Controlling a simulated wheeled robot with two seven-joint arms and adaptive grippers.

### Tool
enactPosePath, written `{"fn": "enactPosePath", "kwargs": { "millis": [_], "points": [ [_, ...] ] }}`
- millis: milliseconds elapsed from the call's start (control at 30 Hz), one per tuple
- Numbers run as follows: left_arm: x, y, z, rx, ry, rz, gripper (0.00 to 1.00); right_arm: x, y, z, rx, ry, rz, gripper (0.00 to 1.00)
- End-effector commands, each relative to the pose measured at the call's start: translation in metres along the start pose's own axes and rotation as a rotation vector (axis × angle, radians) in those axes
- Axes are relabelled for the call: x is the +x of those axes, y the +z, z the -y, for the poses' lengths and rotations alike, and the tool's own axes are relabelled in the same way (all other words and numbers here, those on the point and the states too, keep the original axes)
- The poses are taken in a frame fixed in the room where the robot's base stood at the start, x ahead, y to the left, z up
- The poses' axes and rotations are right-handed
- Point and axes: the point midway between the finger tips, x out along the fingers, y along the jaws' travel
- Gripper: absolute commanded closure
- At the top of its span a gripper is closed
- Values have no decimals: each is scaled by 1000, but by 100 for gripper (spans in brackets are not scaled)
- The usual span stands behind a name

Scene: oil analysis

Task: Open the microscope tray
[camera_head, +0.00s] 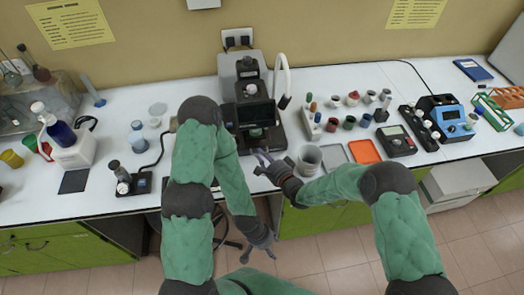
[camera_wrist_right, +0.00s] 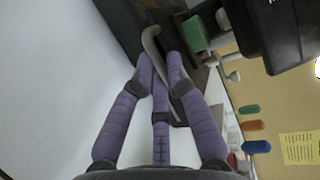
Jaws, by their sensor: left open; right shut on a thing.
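The microscope (camera_head: 248,88) is a dark machine with a grey back part, standing against the wall at the middle of the counter. Its black base (camera_head: 268,139) reaches to the front of the counter. My right gripper (camera_head: 262,158) is at the front of that base. In the right wrist view its purple fingers (camera_wrist_right: 160,68) are closed around a curved grey handle (camera_wrist_right: 151,42) beside a dark surface. The fingers hide part of the handle, and I cannot tell how far the tray is out. My left gripper (camera_head: 263,246) hangs open and empty below the counter's front edge.
A grey beaker (camera_head: 309,158) stands close to the right of my right gripper, with an orange tray (camera_head: 364,152) beyond it. Several small bottles stand behind. A scale with a bottle (camera_head: 124,180) is on the left. The white counter (camera_head: 222,203) is partly hidden by my left arm.

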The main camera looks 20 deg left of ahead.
Motion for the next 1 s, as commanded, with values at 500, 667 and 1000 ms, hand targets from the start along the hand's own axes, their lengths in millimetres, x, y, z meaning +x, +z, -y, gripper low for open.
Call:
{"fn": "enactPosePath", "kwargs": {
  "millis": [500, 667, 1000],
  "points": [
    [-10, 0, -4, 0, 0, 0, 40, -81, 33, -21, 2, 4, -2, 100],
    [-10, 0, -4, 0, 0, 0, 40, -80, 33, -21, 2, 4, -2, 100],
    [-10, 0, -4, 0, 0, 0, 40, -80, 33, -20, 2, 3, -2, 59]
  ]
}}
